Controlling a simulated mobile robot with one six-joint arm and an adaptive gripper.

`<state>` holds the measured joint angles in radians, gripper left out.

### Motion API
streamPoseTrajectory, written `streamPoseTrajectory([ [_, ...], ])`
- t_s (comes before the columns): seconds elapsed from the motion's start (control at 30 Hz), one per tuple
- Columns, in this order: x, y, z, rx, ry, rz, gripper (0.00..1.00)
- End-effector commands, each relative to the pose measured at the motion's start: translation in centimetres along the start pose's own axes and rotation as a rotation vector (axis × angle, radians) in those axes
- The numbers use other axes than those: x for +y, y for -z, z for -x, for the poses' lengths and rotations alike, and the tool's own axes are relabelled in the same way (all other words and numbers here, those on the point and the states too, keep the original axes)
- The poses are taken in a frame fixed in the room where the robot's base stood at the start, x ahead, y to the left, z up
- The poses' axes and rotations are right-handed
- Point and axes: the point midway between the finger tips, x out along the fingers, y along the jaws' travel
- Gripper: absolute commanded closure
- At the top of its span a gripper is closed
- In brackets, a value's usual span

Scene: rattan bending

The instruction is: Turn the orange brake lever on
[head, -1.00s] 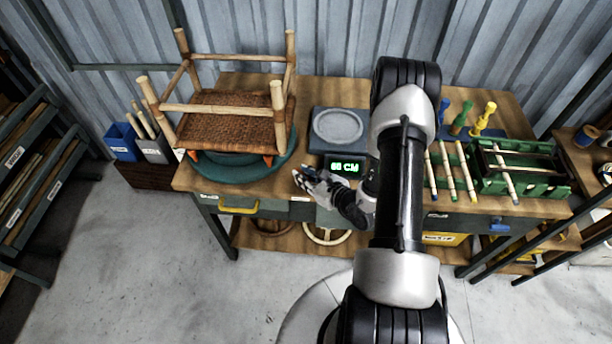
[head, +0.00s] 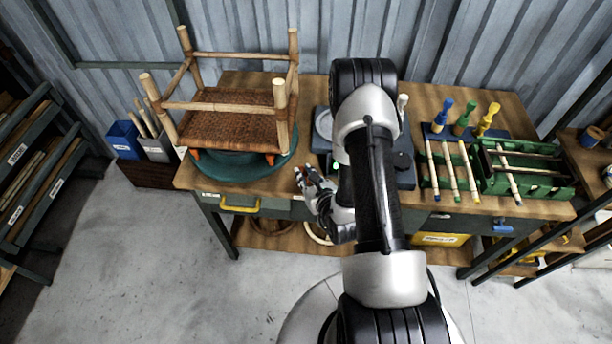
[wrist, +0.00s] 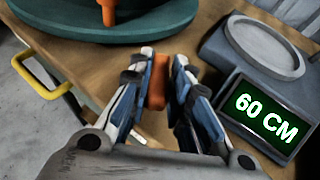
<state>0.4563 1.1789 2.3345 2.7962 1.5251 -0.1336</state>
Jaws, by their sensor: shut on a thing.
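The orange brake lever (wrist: 156,92) shows in the wrist view as a short orange bar between my gripper's fingers, near the front edge of the bench. My gripper (wrist: 164,62) is shut on it, one blue-and-white finger on each side. In the head view my gripper (head: 305,176) is at the bench's front edge, just right of the green turntable (head: 238,177). The lever cannot be made out clearly there. The lever's lower end is hidden by my gripper in the wrist view.
A rattan stool frame (head: 228,108) stands on the turntable, with orange clamps at its legs. A grey device with a "60 CM" display (wrist: 265,118) is close to the right of my gripper. A yellow drawer handle (wrist: 40,80) juts out to the left.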

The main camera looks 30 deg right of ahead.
Motion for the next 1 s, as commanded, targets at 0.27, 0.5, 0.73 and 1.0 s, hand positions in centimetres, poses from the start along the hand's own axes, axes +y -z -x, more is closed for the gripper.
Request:
streamPoseTrajectory([
  [0.27, 0.0, -0.1, -0.1, -0.004, -0.001, 0.0, 0.69],
  [0.5, 0.0, -0.1, 0.0, -0.002, -0.001, 0.0, 0.62],
  [0.73, 0.0, 0.0, 0.3, 0.0, 0.0, 0.0, 0.62],
  [1.0, -0.1, 0.0, 4.5, 0.001, 0.002, -0.002, 0.62],
])
